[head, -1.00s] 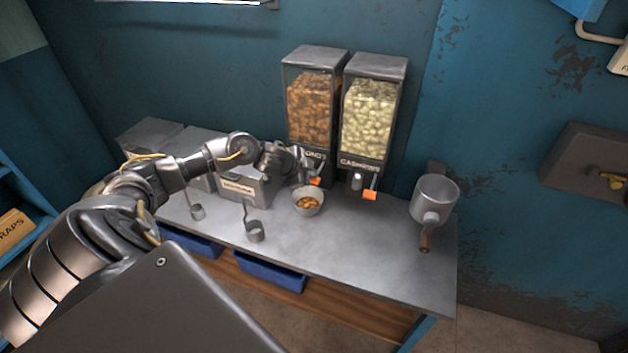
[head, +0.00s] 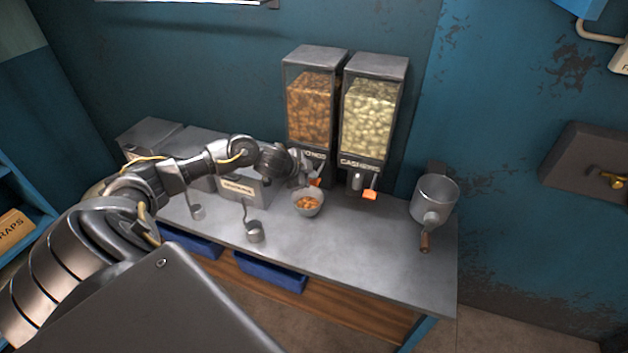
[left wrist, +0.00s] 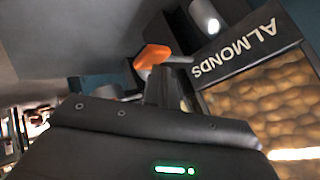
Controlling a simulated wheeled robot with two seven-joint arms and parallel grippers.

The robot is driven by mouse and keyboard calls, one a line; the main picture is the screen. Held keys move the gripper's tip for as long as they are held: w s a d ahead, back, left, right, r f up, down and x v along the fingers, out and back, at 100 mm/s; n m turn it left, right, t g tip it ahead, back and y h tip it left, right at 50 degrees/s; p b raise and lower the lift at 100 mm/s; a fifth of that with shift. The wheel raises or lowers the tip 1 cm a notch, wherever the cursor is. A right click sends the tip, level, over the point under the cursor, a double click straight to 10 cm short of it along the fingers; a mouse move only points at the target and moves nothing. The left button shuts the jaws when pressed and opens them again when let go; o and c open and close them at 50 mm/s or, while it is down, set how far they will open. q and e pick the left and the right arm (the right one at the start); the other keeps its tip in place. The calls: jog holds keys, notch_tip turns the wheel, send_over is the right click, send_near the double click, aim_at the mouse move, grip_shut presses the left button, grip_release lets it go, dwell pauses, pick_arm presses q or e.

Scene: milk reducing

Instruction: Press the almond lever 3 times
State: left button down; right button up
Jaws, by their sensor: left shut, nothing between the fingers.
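The almond dispenser (head: 311,108), a clear bin of brown nuts, stands at the left of a pair at the back of the counter. Its orange-tipped lever (head: 315,182) is partly hidden behind my left gripper (head: 304,172). In the left wrist view the dispenser shows an ALMONDS label (left wrist: 235,50), and the lever's orange tip (left wrist: 152,56) is just beyond my shut, empty left fingers (left wrist: 165,88). I cannot tell whether they touch. A bowl (head: 308,209) with some almonds in it stands below the spout. My right gripper is out of view.
The cashew dispenser (head: 371,110) stands close on the right, with its own orange-tipped lever (head: 370,195). A metal pot with a handle (head: 434,200) is at the counter's right. Small scoops (head: 254,232) lie at the left. The counter's front middle (head: 350,255) is clear.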

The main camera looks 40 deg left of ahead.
pick_arm(q)
jog(key=shift+f+b, duration=0.5)
jog(key=shift+f, duration=0.6)
dwell(0.5)
dwell(0.3)
jog(key=shift+r+p, duration=1.75)
jog(key=shift+p, duration=0.25)
notch_tip(320, 180, up, 5)
jog(key=p, duration=0.5)
